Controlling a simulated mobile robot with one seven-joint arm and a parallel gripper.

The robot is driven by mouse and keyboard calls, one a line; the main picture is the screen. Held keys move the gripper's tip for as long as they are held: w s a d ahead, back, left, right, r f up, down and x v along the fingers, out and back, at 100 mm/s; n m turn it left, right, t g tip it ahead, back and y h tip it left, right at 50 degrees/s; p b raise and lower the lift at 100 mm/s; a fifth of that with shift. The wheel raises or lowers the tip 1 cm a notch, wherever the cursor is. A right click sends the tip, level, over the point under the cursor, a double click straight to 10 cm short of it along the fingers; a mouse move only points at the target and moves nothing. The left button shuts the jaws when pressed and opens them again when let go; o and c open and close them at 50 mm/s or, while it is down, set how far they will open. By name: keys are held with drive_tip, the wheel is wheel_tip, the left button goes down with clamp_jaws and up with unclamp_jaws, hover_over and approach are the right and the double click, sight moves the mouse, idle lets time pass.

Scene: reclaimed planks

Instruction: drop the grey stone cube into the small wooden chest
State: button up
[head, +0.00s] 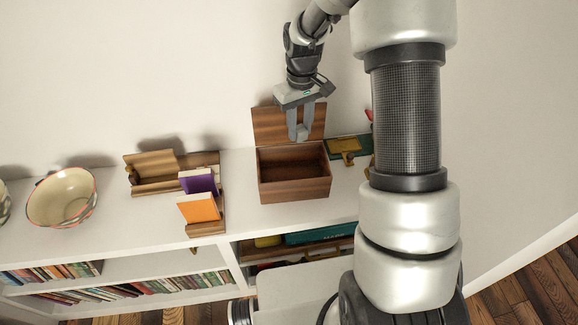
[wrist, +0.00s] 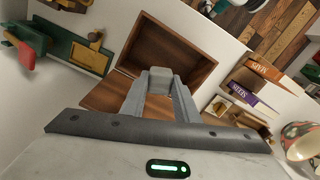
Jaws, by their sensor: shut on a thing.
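The small wooden chest (head: 296,190) stands on the white shelf top with its lid (head: 264,124) raised against the wall side. Its inside looks empty in the head view. My gripper (head: 298,136) is above the back part of the chest, in front of the raised lid. In the wrist view my gripper (wrist: 160,88) is shut on the grey stone cube (wrist: 159,75), which shows between the fingertips. The chest opening (wrist: 185,50) lies beyond the cube in that view. In the head view the cube is hard to tell apart from the grey fingers.
Left of the chest are a purple book (head: 199,182), an orange book (head: 198,208) and a wooden holder (head: 170,185). A patterned bowl (head: 62,198) stands farther left. A green board with a yellow piece (head: 345,146) lies right of the chest.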

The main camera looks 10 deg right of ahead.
drive_tip(key=shift+f+b, duration=1.95)
drive_tip(key=shift+f, duration=0.95)
drive_tip(key=o, duration=1.2)
wheel_tip(320, 180, up, 18)
drive_tip(key=f+p, duration=0.1)
drive_tip(key=p, duration=0.1)
hover_over(299, 142)
drive_tip(key=w, duration=0.2)
drive_tip(key=shift+d+r, duration=0.25)
